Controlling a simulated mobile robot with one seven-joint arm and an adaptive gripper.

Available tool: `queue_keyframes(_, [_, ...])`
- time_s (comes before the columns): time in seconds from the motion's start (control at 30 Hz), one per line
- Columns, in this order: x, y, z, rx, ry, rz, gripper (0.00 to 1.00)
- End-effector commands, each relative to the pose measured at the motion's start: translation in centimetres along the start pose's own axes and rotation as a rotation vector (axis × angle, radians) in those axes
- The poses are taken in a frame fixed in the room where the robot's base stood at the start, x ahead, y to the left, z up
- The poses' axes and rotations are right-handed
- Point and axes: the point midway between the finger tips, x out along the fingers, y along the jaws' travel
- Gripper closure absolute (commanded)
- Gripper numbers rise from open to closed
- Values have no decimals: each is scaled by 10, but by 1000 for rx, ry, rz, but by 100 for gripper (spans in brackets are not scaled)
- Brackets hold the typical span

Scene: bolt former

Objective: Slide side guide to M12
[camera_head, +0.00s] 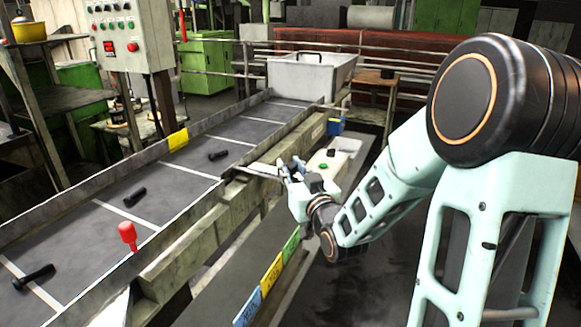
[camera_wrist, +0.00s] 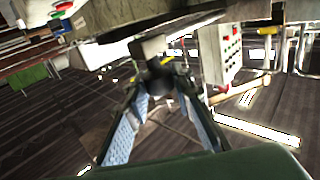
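The side guide (camera_head: 262,168) shows as a pale metal strip at the conveyor's near edge, left of my gripper (camera_head: 290,168) in the head view. In the wrist view a dark round knob (camera_wrist: 159,80) sits below a grey block (camera_wrist: 152,46). The two fingers of my gripper (camera_wrist: 163,92), with bluish pads, reach up on either side of this knob. Whether they press on it I cannot tell. Blue (camera_head: 247,308), yellow (camera_head: 272,273) and green (camera_head: 291,243) size labels sit on the front below the rail. Their lettering is too small to read.
Several dark bolts (camera_head: 133,197) lie on the grey conveyor (camera_head: 165,185), which white lines divide. A red knob (camera_head: 127,233) stands at its near edge. A control panel (camera_head: 128,35) stands behind, and a pale bin (camera_head: 310,75) is at the far end. A green button (camera_head: 323,166) is close to my gripper.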

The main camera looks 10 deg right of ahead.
Motion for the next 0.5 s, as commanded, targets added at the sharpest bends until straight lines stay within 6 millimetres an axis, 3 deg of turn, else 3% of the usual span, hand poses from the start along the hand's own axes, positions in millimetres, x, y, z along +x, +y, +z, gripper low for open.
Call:
queue_keyframes(0.13, [0,0,0,0,0,0,100])
queue_keyframes(0.5, [6,-6,2,-3,3,-2,100])
